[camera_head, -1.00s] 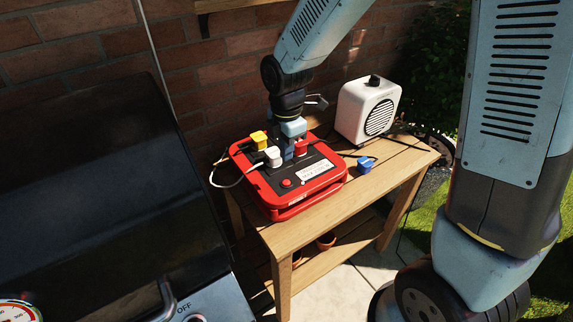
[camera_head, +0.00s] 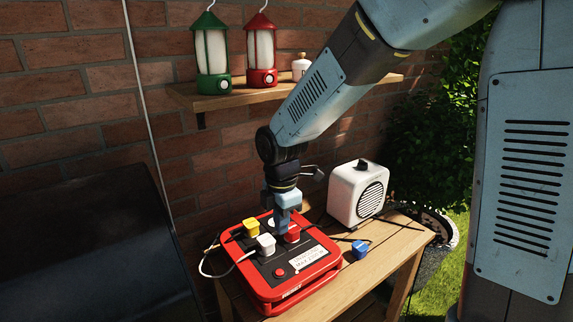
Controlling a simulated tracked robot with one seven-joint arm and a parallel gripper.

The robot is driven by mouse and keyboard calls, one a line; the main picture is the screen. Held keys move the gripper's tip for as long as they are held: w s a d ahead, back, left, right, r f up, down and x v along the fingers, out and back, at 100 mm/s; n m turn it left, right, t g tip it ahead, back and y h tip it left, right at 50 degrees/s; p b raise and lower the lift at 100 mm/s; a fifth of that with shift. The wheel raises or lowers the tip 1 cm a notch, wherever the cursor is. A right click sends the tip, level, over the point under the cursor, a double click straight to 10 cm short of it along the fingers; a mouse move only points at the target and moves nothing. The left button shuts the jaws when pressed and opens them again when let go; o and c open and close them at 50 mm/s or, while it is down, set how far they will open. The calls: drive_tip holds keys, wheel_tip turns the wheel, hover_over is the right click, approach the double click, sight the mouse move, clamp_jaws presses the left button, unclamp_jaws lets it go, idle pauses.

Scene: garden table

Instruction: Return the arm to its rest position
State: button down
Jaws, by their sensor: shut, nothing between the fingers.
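My gripper (camera_head: 282,226) points down over the red power board (camera_head: 262,297) on the wooden table. Its fingers are shut with nothing between them. The fingertips are close above the board's back part; I cannot tell whether they touch it. A yellow plug (camera_head: 251,228), a white plug (camera_head: 266,244) and a red plug (camera_head: 292,233) sit on the board around the fingers. A pale round part (camera_head: 272,223) beside the fingers is partly hidden. My arm reaches in from the upper right.
A white speaker-like box (camera_head: 349,194) stands on the table (camera_head: 404,242) behind right. A blue plug (camera_head: 360,250) lies right of the board. Above, a shelf (camera_head: 235,97) holds a green lantern (camera_head: 211,55) and a red lantern (camera_head: 261,55). A black grill (camera_head: 90,235) stands at left.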

drive_tip(key=s+d+r+m+t, duration=0.1)
drive_tip(key=s+d+r+m, duration=0.3)
drive_tip(key=d+r+m, duration=0.2)
drive_tip(key=s+d+r+m+t, duration=0.2)
drive_tip(key=s+d+r+m, duration=0.3)
drive_tip(key=d+m, duration=0.5)
drive_tip(key=s+d+r+m+t, duration=0.2)
drive_tip(key=s+d+r+m, duration=0.2)
drive_tip(key=d+r+m, duration=0.2)
drive_tip(key=d+m, duration=0.2)
drive_tip(key=d, duration=0.1)
drive_tip(key=shift+s+d+r+m, duration=0.2)
drive_tip(key=shift+d+r+m, duration=0.1)
drive_tip(key=shift+d, duration=0.05)
drive_tip(key=c, duration=1.8)
unclamp_jaws()
